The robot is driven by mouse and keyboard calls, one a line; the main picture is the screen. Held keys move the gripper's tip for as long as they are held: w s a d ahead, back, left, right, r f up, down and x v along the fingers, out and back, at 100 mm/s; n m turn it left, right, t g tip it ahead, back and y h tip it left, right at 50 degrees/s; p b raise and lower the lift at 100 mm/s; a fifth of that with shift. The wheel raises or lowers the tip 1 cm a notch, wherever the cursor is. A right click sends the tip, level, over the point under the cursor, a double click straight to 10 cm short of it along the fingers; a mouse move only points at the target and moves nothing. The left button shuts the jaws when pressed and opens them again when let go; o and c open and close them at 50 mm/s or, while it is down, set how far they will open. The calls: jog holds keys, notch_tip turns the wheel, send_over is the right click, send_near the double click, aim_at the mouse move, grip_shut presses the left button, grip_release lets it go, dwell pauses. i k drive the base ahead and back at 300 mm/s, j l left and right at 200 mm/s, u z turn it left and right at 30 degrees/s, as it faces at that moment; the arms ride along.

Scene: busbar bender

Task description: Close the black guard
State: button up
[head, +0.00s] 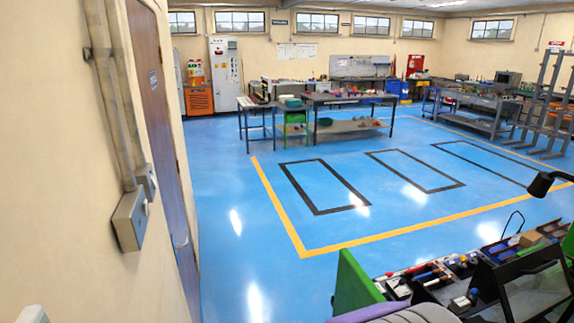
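A black-framed panel with a clear window, which looks like the black guard (497,283), is at the bottom right of the head view. It stands tilted, and its lower part is cut off by the picture edge. I cannot tell how far open it is. It is beside a bench top (408,271) crowded with small parts and tools. My gripper is not in view, so its place relative to the guard cannot be seen.
A green panel (354,284) stands at the bench's left end, with a rounded grey and purple shape in front. A black lamp head (541,184) hangs at right. A wall with a brown door (160,130) runs along the left. The blue floor (235,240) between is clear.

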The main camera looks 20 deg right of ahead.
aim_at(539, 261)
jog(key=k+z, duration=0.25)
jog(key=k, duration=0.25)
jog(key=k+l+z, duration=0.2)
jog(key=k, duration=0.25)
jog(key=k+z, duration=0.1)
jog(key=z, duration=0.25)
jog(key=k+l+z, duration=0.15)
jog(key=z, duration=0.2)
jog(key=k+l+z, duration=0.1)
jog(key=z, duration=0.25)
jog(key=i+j+z, duration=0.35)
jog(key=i+j, duration=0.25)
jog(key=j, duration=0.3)
